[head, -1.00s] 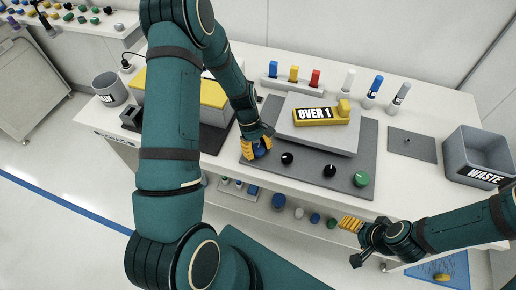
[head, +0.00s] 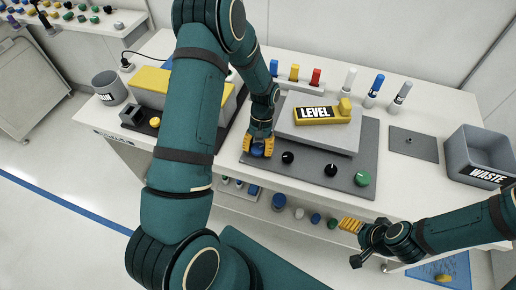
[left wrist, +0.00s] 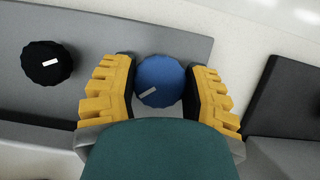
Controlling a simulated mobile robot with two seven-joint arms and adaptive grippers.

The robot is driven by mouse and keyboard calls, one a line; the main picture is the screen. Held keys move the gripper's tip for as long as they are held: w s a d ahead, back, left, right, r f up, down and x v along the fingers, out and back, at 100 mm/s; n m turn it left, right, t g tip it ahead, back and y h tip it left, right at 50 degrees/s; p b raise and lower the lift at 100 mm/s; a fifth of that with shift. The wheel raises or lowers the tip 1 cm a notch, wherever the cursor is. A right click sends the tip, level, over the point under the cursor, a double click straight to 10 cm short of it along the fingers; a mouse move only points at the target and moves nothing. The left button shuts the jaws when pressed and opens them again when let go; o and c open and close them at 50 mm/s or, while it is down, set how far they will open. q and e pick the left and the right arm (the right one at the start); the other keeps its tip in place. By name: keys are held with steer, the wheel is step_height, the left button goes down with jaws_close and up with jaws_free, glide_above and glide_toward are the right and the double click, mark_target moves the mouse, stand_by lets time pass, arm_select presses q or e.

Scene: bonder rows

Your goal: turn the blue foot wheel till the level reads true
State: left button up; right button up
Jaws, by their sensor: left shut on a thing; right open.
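The blue foot wheel (left wrist: 160,80) sits at the left end of the dark grey plate, and it also shows in the head view (head: 257,149). My left gripper (left wrist: 161,92) has its yellow fingers on both sides of the wheel and is shut on it; a white mark shows on the wheel's top. My right gripper (head: 350,224) is open and empty in front of the bench edge.
Two black wheels (head: 288,157) (head: 330,170) and a green wheel (head: 362,178) stand along the plate's front. A grey WASTE bin (head: 477,157) is at the right. Blue, yellow and red pieces (head: 294,72) stand behind the block.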

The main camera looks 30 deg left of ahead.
arm_select(q)
steer(key=shift+m+y, duration=0.4)
steer(key=shift+m, duration=0.6)
steer(key=o, duration=1.2)
steer(key=v, duration=1.2)
steer(key=shift+w, duration=0.15)
steer(key=shift+f, duration=0.1)
